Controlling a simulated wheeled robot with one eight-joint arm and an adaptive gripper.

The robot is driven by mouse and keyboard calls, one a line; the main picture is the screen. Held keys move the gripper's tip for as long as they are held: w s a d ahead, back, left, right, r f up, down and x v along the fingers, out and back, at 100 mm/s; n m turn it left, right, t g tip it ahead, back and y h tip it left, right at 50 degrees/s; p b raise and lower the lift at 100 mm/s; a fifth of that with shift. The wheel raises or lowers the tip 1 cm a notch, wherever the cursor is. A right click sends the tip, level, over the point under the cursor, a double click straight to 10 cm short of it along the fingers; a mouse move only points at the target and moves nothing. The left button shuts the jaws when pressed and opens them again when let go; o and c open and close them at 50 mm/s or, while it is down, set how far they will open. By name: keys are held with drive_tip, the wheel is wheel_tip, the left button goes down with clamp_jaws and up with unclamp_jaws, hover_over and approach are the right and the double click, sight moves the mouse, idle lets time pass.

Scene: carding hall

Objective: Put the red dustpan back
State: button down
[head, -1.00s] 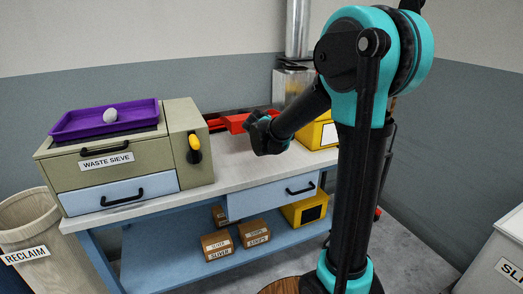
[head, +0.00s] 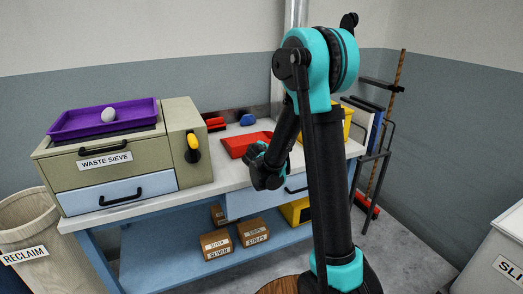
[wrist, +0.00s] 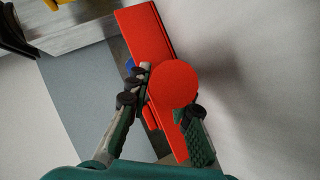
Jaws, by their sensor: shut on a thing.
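The red dustpan (head: 245,144) is at the right part of the bench, in front of a blue object. My gripper (head: 259,162) is at its near right side in the head view. In the wrist view, my gripper (wrist: 166,100) has its fingers closed on either side of the dustpan's round red end (wrist: 175,84). The flat red part (wrist: 146,34) reaches away beyond the fingers. I cannot tell whether the dustpan touches the bench top.
The waste sieve (head: 115,161) with a purple tray (head: 78,121) fills the bench's left. Behind the dustpan are a blue object (head: 247,119) and a red object (head: 215,124). A yellow box (head: 348,122) is right, partly hidden by my arm. Bare bench top (head: 222,172) shows left of my gripper.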

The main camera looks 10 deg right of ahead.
drive_tip(key=c, duration=1.3)
unclamp_jaws()
drive_tip(key=shift+c, duration=0.2)
drive_tip(key=shift+s, duration=0.1)
drive_tip(key=v, duration=1.1)
drive_tip(key=shift+s+r, duration=0.15)
drive_tip(key=shift+s, duration=0.2)
drive_tip(key=s+d+f+m+g, duration=0.35)
drive_tip(key=s+d+f, duration=0.2)
drive_tip(key=s, duration=0.35)
drive_tip(key=s+d+f+m+g, duration=0.3)
drive_tip(key=s+d+f+m, duration=0.15)
drive_tip(key=s+d, duration=0.4)
drive_tip(key=s+a+f+m+g+y, duration=0.2)
drive_tip(key=s+a, duration=0.1)
drive_tip(key=s, duration=0.7)
drive_tip(key=shift+a+f+m+y, duration=0.2)
drive_tip(key=shift+f+m+y, duration=0.1)
drive_tip(key=shift+f, duration=0.1)
drive_tip(key=shift+g, duration=0.25)
